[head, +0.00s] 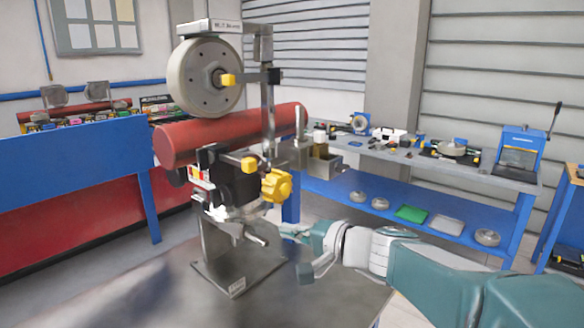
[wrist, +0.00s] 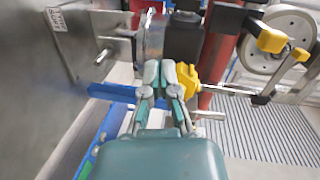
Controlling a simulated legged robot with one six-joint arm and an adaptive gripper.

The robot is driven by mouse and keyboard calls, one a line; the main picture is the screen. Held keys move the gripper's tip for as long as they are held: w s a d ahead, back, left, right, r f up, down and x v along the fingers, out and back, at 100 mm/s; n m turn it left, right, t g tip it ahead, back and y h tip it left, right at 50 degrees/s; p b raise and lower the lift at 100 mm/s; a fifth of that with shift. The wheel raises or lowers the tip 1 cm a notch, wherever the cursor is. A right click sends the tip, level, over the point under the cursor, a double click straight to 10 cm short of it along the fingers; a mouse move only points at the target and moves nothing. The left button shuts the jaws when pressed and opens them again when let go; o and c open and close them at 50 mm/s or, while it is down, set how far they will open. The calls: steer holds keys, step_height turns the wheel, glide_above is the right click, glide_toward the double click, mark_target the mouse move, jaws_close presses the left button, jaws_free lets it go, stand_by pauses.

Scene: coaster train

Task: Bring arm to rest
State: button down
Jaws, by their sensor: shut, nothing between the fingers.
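My arm (head: 420,270) comes in from the lower right of the head view, teal and white. My gripper (head: 287,232) is at its end, just right of the machine stand's lower part. In the wrist view my gripper (wrist: 160,72) is shut, its fingertips together with nothing between them. A yellow knob (wrist: 209,65) lies just right of the fingertips in the wrist view; I cannot tell whether they touch. The same yellow knob (head: 277,186) shows above the gripper in the head view.
The machine has a grey wheel (head: 205,77) and a red tube (head: 225,134), on a metal table (head: 300,295). A workbench (head: 430,168) with parts and a blue lower shelf (head: 350,190) stands behind. A blue and red bench (head: 75,205) is at left.

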steer(key=s+d+f+n+g+h, duration=0.2)
steer(key=s+d+f+h, duration=0.15)
steer(key=s, duration=0.35)
steer(key=s+d+f+n+g+h, duration=0.2)
steer(key=s+d+f, duration=0.15)
steer(key=s, duration=0.45)
steer(key=s+d+f+n+h, duration=0.1)
steer(key=s+d+f+h, duration=0.3)
steer(key=s+d+h, duration=0.4)
steer(key=d, duration=0.3)
steer(key=shift+s+f+t, duration=0.2)
steer(key=shift+f+t, duration=0.2)
steer(key=shift+s, duration=0.1)
